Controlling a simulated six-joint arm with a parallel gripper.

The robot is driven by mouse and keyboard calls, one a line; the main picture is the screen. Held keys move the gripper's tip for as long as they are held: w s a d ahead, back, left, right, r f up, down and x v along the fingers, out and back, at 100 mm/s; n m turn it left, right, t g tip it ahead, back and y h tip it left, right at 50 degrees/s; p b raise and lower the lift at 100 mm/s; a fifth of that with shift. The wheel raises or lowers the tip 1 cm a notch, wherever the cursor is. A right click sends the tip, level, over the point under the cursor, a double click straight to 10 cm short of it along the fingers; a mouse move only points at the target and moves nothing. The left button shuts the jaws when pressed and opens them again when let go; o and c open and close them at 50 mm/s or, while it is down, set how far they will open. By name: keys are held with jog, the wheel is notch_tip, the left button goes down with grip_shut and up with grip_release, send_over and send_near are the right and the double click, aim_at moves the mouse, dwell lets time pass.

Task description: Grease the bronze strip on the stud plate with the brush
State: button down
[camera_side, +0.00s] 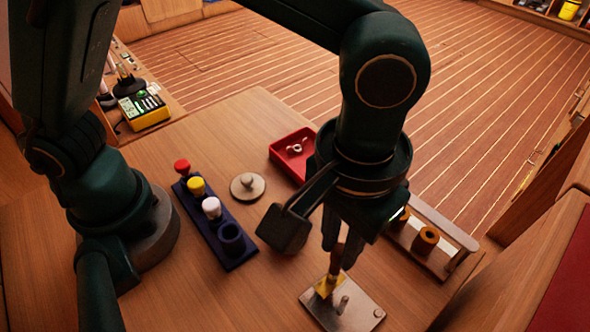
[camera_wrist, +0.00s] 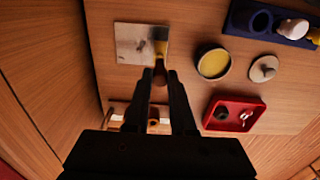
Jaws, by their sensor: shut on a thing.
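My gripper (camera_side: 340,258) is shut on the brush, whose brown handle (camera_wrist: 160,74) shows between the fingers in the wrist view. The brush's yellowish bristles (camera_side: 325,287) point down at the stud plate (camera_side: 362,318), a grey metal plate with an upright stud (camera_side: 342,302). In the wrist view the bristles overlap the right side of the plate (camera_wrist: 128,30). I cannot tell whether they touch it. I cannot make out the bronze strip clearly; the brush may cover it. An open pot of yellow grease (camera_wrist: 213,63) stands beside the plate, hidden in the side view.
A round knobbed lid (camera_side: 247,186) lies near a dark blue rack (camera_side: 215,235) with capped containers. A red tray (camera_side: 283,150) holds small rings. A wooden stand (camera_side: 432,255) with orange-brown rolls is right of my gripper. Bare table lies left of the plate.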

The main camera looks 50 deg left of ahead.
jog(key=shift+w, duration=0.2)
jog(key=shift+w, duration=0.1)
jog(key=shift+w, duration=0.55)
jog(key=shift+s, duration=0.1)
jog(key=shift+s, duration=0.65)
jog(key=shift+s, duration=0.1)
jog(key=shift+s, duration=0.65)
jog(key=shift+s+f, duration=0.1)
jog(key=shift+s, duration=0.1)
